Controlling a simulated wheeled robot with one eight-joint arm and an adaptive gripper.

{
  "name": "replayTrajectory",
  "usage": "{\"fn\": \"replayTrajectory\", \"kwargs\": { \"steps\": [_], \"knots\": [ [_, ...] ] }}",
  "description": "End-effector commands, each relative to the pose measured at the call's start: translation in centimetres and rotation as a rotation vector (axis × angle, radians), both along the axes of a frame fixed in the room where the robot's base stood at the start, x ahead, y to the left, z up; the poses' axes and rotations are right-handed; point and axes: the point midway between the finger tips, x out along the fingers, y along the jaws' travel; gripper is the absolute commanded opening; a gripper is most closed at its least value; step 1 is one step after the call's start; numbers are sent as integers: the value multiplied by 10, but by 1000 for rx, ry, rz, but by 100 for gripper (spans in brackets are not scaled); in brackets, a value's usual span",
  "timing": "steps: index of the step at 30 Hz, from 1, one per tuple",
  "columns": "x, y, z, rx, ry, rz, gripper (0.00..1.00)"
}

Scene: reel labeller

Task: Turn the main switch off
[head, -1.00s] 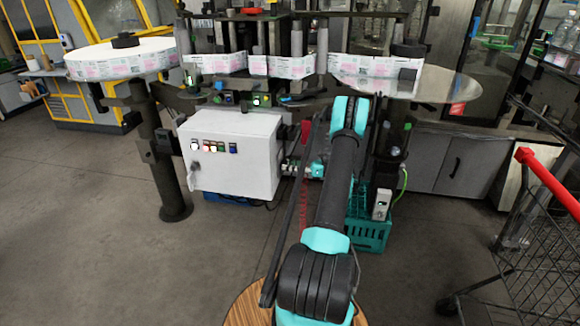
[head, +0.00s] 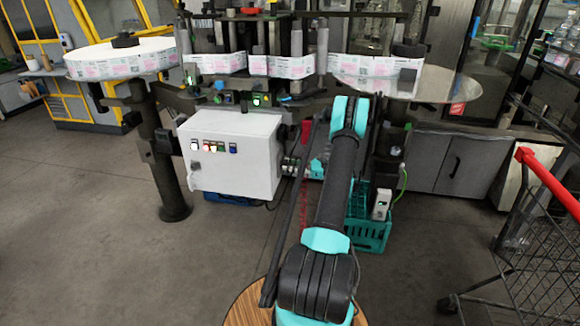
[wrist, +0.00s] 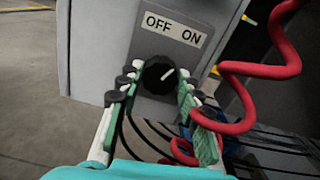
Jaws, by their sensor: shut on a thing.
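The main switch (wrist: 160,75) is a round black knob on a grey panel in the wrist view. A white label (wrist: 174,29) above it reads OFF on the left and ON on the right. The knob's white mark points up and to the right, toward ON. My gripper (wrist: 155,86) is shut on the knob, with green-padded fingers on its left and right sides. In the head view my wrist is beside the right side of the white control cabinet (head: 235,178); the knob and fingertips cannot be made out there.
A coiled red cable (wrist: 285,70) hangs close to the right finger in the wrist view, with black cables below. A teal crate (head: 372,235) stands on the floor right of the cabinet. A cart with a red handle (head: 548,185) is at the right. The floor at left is clear.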

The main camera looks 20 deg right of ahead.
Motion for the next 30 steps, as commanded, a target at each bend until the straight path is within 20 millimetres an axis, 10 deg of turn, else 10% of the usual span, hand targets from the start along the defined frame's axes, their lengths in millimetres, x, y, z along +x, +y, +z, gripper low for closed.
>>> {"fn": "replayTrajectory", "kwargs": {
  "steps": [30],
  "knots": [
    [0, -1, 0, -534, -791, 0, 6]
  ]
}}
